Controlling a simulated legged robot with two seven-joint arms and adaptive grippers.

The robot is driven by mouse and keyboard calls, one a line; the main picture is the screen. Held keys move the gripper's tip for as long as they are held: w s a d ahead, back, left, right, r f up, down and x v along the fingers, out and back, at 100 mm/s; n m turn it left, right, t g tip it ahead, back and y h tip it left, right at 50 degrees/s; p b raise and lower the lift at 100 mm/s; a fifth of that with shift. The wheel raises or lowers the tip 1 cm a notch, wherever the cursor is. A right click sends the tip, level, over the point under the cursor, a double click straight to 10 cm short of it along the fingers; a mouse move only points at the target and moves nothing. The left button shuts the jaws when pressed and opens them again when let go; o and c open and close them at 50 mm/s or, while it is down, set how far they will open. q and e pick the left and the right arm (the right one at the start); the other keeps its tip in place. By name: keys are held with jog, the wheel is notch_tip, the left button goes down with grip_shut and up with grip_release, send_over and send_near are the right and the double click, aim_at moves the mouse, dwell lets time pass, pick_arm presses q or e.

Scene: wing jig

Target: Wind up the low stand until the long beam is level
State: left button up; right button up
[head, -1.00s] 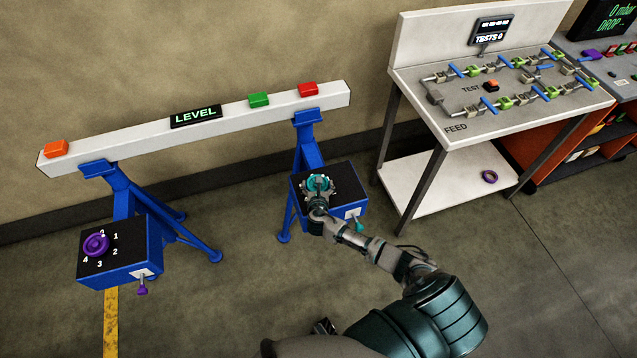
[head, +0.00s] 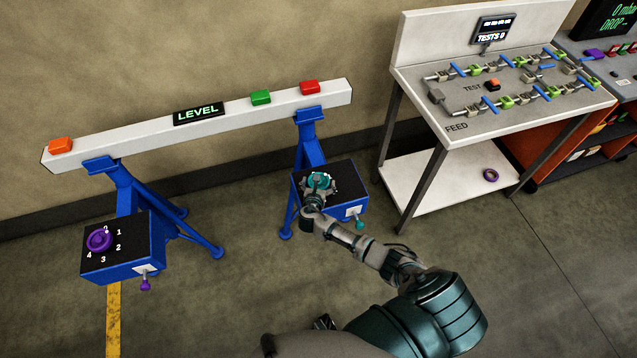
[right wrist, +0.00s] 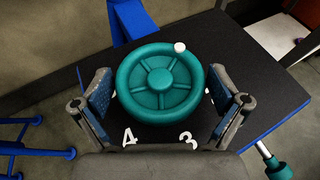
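The long white beam (head: 230,116) rests on two blue stands, the left stand (head: 127,190) and the right stand (head: 311,150). The right stand's box carries a teal handwheel (head: 320,181). My right gripper (head: 317,188) is at this wheel. In the right wrist view, the fingers of the open gripper (right wrist: 160,100) flank the teal wheel (right wrist: 160,84) with small gaps. A white mark sits on the wheel's upper right rim; numbers 4 and 3 show below. A purple handwheel (head: 99,240) is on the left stand. My left gripper is not in view.
An orange block (head: 60,145), a green block (head: 261,97) and a red block (head: 309,87) sit on the beam. A teal-handled pin (head: 359,224) and a purple-handled pin (head: 145,284) stick out of the boxes. A test bench (head: 470,150) stands at right. Floor between the stands is clear.

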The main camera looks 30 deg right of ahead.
jog(key=v, duration=1.2)
jog(key=shift+f, duration=0.1)
